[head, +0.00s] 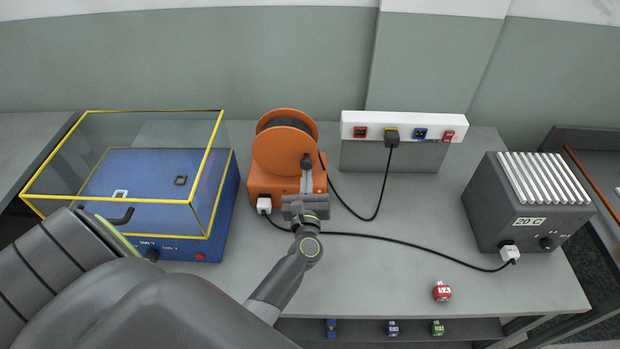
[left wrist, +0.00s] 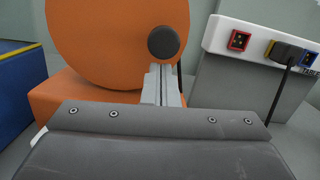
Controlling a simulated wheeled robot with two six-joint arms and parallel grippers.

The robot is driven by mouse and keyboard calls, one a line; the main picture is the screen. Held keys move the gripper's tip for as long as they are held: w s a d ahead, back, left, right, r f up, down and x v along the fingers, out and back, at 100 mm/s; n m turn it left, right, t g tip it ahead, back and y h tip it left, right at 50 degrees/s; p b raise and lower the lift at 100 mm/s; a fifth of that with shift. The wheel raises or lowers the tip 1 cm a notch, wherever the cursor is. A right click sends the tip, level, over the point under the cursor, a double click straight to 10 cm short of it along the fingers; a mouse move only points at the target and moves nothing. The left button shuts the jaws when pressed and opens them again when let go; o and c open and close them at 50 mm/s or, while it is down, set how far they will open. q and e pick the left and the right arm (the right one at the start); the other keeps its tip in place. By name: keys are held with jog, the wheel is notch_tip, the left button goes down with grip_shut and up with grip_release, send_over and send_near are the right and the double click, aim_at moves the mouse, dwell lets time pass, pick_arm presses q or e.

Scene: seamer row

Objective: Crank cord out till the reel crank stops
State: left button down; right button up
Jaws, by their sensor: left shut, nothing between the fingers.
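The orange cord reel (head: 282,150) stands on the grey bench with dark cord wound on its drum. Its crank knob (head: 307,160) is black and round and sits on the front face, low and to the right in the head view. In the left wrist view the knob (left wrist: 164,43) shows just beyond the fingertips. My left gripper (head: 307,174) is shut and empty, its fingers pointing at the knob from the front. I cannot tell whether the fingertips (left wrist: 163,70) touch it. The crank arm is not clearly seen. My right gripper is out of view.
A blue tester (head: 190,247) with a yellow-framed clear cover stands left. A white socket strip (head: 357,118) holds a black plug (head: 391,136). A grey heater (head: 520,205) marked 20 C stands right, its cable running to the reel. A red plug (head: 441,291) lies near the front edge.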

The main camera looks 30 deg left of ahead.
pick_arm(q)
jog(key=shift+s, duration=0.1)
jog(key=shift+r, duration=0.1)
jog(key=shift+w+r+n, duration=0.2)
jog(key=shift+r+n, duration=0.5)
